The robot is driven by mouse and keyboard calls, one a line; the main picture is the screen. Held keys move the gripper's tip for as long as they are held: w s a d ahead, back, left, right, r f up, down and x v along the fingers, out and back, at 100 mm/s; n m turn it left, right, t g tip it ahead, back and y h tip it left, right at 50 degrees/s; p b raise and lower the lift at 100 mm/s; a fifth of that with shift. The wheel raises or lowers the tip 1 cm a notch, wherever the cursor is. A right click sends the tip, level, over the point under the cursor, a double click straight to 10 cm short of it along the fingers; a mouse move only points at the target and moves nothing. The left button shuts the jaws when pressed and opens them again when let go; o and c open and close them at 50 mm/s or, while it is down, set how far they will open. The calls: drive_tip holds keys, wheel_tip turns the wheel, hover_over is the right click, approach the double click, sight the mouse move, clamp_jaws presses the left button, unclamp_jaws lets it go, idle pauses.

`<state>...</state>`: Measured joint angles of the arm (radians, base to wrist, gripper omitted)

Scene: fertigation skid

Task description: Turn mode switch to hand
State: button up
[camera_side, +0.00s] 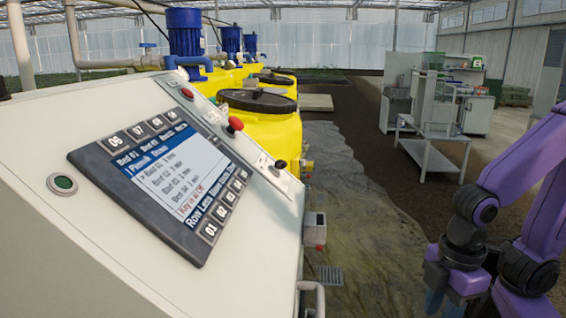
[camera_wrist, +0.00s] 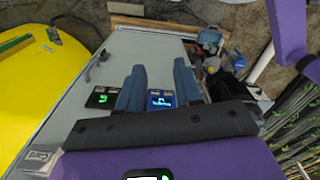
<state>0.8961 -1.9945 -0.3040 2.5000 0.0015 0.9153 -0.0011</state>
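The sloped control panel (camera_side: 150,225) fills the left of the side view. A small black knob (camera_side: 280,165) sits on its right strip, close to a red knob (camera_side: 235,124). The black knob looks like the mode switch, but its label and setting are too small to read. My gripper (camera_side: 444,302) is low at the right of the side view, well apart from the panel and pointing down. In the wrist view my gripper (camera_wrist: 158,82) shows two blue-grey fingers spread apart with nothing held between them. No mode switch can be made out there.
The panel carries a screen (camera_side: 165,175), a green button (camera_side: 62,183) and another red button (camera_side: 187,93). Yellow tanks (camera_side: 270,130) and blue motors (camera_side: 185,32) stand behind. Two small lit displays (camera_wrist: 160,100) are near my fingers. Open floor lies between panel and arm.

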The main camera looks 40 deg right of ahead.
drive_tip(key=w+a+r+n+t, duration=0.1)
drive_tip(key=w+a+r, duration=0.4)
drive_tip(key=w+r, duration=0.25)
wheel_tip(320, 180, up, 25)
drive_tip(key=n+t+h, duration=0.1)
drive_tip(key=n+t, duration=0.2)
drive_tip(key=t, duration=0.1)
hover_over(283, 161)
drive_tip(key=s+a, duration=0.1)
drive_tip(key=s, duration=0.7)
drive_tip(key=x, duration=1.6)
drive_tip(key=shift+w+f, duration=0.25)
drive_tip(key=shift+w, duration=0.1)
clamp_jaws()
